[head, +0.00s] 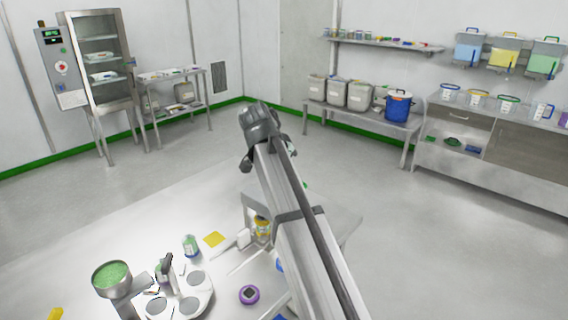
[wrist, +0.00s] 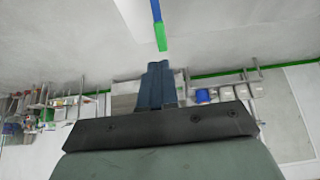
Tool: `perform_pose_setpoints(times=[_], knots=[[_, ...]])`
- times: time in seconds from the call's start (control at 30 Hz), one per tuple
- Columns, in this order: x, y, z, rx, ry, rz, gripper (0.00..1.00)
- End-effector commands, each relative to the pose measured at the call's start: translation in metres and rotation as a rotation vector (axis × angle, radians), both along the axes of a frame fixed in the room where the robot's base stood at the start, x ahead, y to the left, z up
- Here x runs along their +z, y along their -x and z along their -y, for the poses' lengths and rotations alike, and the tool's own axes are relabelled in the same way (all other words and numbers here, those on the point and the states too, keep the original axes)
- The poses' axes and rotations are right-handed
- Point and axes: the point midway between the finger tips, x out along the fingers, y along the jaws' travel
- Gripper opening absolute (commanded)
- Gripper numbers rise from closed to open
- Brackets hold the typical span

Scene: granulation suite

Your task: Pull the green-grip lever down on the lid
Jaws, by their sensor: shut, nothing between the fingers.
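In the wrist view the dark blue fingers of my gripper (wrist: 156,66) are shut together and empty. A narrow bar with a green end (wrist: 162,42) and a blue upper part lies beyond the fingertips, beside a white surface; a gap shows between it and the fingers. I cannot tell for sure that it is the green-grip lever. A small green bit (head: 305,185) shows at the arm's right edge. The lid cannot be made out.
On the white table at lower left stand a cup of green granules (head: 112,275), a white disc with round wells (head: 202,302), a small bottle (head: 191,246) and a purple round item (head: 249,294). A back bench (head: 360,120) holds bins and a blue bucket (head: 398,106). Open floor lies between.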

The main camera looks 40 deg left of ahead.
Motion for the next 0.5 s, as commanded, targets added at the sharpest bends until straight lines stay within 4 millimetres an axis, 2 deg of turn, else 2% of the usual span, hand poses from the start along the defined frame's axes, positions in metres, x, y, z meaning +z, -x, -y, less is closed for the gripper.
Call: perform_pose_setpoints(times=[0.3,0.5], knots=[[-0.048,-0.03,0.0,-0.001,0.002,-0.001,0.0],[-0.07,-0.043,0.0,0.0,0.0,0.0,0.0]])
